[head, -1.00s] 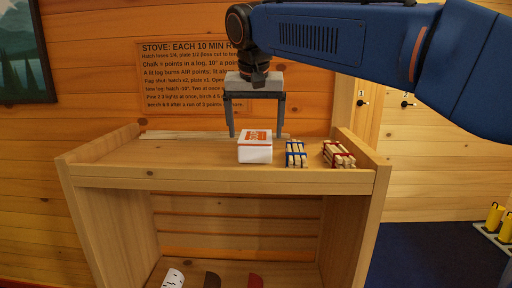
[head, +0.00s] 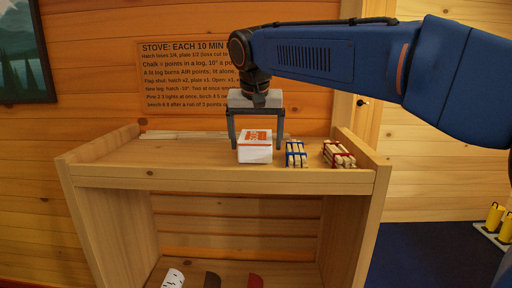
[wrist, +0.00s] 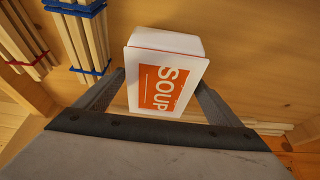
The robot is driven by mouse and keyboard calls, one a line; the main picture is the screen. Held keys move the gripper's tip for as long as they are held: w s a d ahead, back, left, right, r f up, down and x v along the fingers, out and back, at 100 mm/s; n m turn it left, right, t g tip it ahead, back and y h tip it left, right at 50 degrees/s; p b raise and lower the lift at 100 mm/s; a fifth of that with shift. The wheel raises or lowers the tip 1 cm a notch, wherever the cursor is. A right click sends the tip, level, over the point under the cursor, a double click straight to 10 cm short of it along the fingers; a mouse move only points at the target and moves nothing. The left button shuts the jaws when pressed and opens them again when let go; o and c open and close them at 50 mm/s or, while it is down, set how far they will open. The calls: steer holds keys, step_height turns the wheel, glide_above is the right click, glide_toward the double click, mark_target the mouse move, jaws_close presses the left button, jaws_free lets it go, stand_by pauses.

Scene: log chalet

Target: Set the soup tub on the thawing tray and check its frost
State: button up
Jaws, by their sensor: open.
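The soup tub (head: 255,150) is a white box with an orange label on its lid. It stands upright on the top shelf of the wooden shelf unit. The wrist view shows the tub (wrist: 168,78) with the word SOUP on its label. My gripper (head: 254,146) is open above and around the tub, with one finger on either side of it. In the wrist view the fingers (wrist: 160,85) reach down beside the tub, and I cannot tell whether they touch it. I see no thawing tray in either view.
A blue-banded stick bundle (head: 296,153) and a red-banded bundle (head: 339,154) lie just right of the tub. Thin pale sticks (head: 185,135) lie at the shelf's back. The shelf unit (head: 225,180) has raised sides. A stove notice (head: 190,75) hangs behind. The shelf's left part is clear.

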steer(key=shift+f, duration=0.15)
steer(key=c, duration=1.6)
